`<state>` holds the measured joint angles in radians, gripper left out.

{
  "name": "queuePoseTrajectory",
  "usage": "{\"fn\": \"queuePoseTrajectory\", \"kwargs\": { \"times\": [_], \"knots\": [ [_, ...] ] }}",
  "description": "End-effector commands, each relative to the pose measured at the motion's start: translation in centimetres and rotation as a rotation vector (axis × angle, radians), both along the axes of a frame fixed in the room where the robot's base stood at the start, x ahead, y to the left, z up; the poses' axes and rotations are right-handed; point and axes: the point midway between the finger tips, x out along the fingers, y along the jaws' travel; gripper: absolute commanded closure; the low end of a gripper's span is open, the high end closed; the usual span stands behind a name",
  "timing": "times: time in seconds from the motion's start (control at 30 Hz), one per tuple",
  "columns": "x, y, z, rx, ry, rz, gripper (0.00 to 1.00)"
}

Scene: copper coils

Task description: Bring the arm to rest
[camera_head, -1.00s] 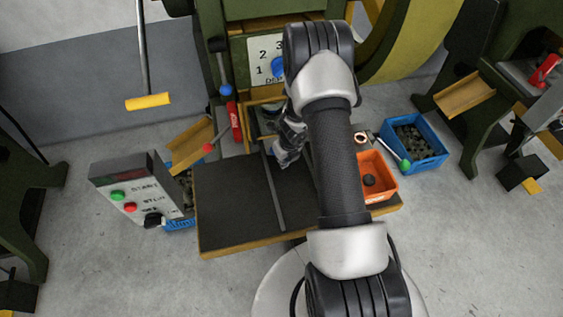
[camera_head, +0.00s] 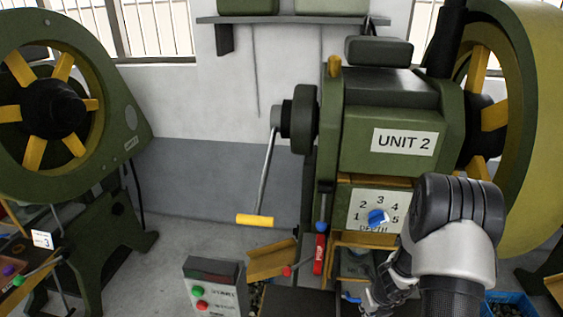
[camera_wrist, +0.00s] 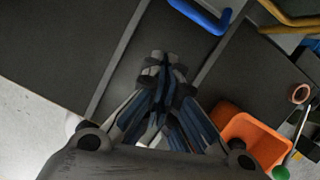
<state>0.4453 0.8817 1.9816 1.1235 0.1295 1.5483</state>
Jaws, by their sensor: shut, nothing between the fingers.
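My gripper (camera_wrist: 164,66) shows in the wrist view with its fingertips together and nothing between them. It is above the dark work table (camera_wrist: 65,45) of the press. In the head view my arm rises at the lower right, in front of the press marked UNIT 2 (camera_head: 395,140). The gripper itself is low beside the arm there and partly cut off by the bottom edge. An orange bin (camera_wrist: 251,138) lies to the right of the gripper in the wrist view, apart from it.
A control box (camera_head: 215,290) with green and red buttons stands left of the table. A yellow-handled lever (camera_head: 255,220) hangs at the press's left. A blue bent bar (camera_wrist: 205,18) is ahead of the fingertips. A blue bin (camera_head: 508,305) is at lower right. Another press (camera_head: 60,120) stands at left.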

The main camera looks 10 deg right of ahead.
Motion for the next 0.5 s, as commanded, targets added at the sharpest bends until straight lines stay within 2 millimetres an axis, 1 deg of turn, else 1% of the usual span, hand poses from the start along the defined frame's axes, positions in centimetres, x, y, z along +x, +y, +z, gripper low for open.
{"fn": "queuePoseTrajectory", "kwargs": {
  "times": [0.07, 0.13, 0.17, 0.2, 0.27, 0.3, 0.37, 0.4, 0.47, 0.5],
  "knots": [
    [0.9, 0.7, 2.0, -0.011, -0.028, 0.081, 1.00],
    [1.8, 2.0, 4.8, -0.031, -0.063, 0.213, 1.00],
    [2.2, 2.7, 6.3, -0.044, -0.081, 0.284, 1.00],
    [2.6, 3.9, 8.5, -0.063, -0.108, 0.392, 1.00],
    [2.8, 5.9, 12.0, -0.098, -0.146, 0.572, 1.00],
    [2.7, 7.2, 14.2, -0.124, -0.171, 0.694, 1.00],
    [2.1, 9.1, 17.3, -0.168, -0.203, 0.874, 1.00],
    [1.6, 10.4, 19.3, -0.201, -0.222, 0.994, 1.00],
    [0.4, 12.2, 22.0, -0.253, -0.247, 1.170, 1.00],
    [-0.5, 13.3, 23.7, -0.290, -0.261, 1.288, 1.00]
  ]
}}
